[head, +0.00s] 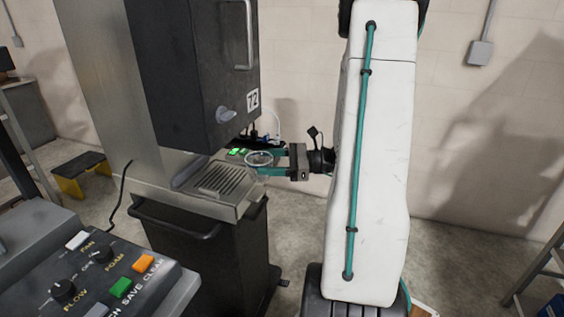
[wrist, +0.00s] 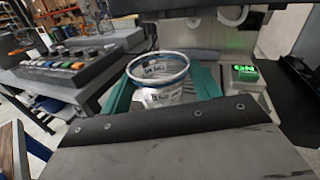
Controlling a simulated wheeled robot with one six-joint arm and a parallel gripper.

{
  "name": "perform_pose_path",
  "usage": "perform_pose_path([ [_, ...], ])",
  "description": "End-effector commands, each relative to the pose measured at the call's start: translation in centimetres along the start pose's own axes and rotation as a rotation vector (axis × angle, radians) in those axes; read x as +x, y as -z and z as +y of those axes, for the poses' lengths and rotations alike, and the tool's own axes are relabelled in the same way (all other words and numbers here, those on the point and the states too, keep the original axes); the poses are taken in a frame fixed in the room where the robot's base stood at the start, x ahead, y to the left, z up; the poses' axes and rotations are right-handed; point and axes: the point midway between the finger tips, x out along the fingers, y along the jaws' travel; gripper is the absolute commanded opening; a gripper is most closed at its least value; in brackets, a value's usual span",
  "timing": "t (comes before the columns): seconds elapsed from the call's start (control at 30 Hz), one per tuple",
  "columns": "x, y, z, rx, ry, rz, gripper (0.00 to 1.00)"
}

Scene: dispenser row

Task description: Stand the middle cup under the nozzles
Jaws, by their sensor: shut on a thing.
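My gripper (head: 272,163) is shut on a clear cup (head: 260,158) with a ringed rim, held upright at the right edge of the dispenser. In the wrist view the cup (wrist: 160,78) stands between the teal fingers (wrist: 205,82), with printed lettering on its side. The dispenser (head: 195,70) is a dark cabinet numbered 72, above a grated drip tray (head: 222,180). The nozzles are not clearly visible. The cup is to the right of the grate's middle; its base is hidden, so I cannot tell whether it touches anything.
A control panel (head: 105,275) with coloured buttons and knobs fills the lower left. A green-lit switch (head: 236,151) sits behind the tray; it also shows in the wrist view (wrist: 245,73). A yellow-legged step stool (head: 80,172) stands at the left.

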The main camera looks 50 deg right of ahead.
Motion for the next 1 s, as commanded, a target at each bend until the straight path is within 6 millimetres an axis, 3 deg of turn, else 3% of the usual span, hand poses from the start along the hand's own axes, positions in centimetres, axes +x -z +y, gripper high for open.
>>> perform_pose_path([
  [1.0,11.4,1.3,-1.7,0.003,0.003,0.001,0.38],
])
